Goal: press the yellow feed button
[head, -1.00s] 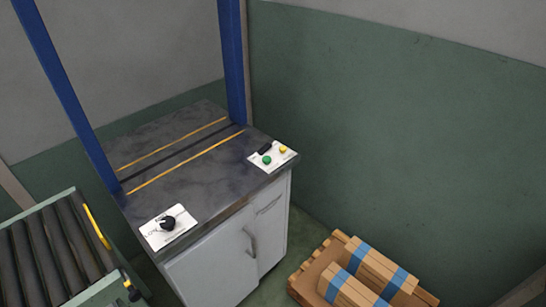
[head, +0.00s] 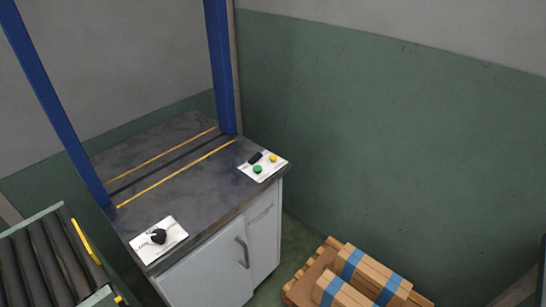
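The yellow feed button (head: 273,158) is a small round knob on a white panel (head: 266,177) at the right front corner of the dark worktop. A green button (head: 257,169) sits on the same panel, in front and to the left of it. A small black part (head: 255,157) lies at the panel's back left edge. Neither of my grippers shows in the head view.
A second white panel (head: 172,245) with a black knob (head: 158,236) is at the worktop's (head: 190,195) left front. Blue posts (head: 221,70) rise from the worktop. A roller conveyor (head: 48,255) stands at left. Boxes (head: 372,272) lie on a wooden pallet (head: 300,290) at lower right.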

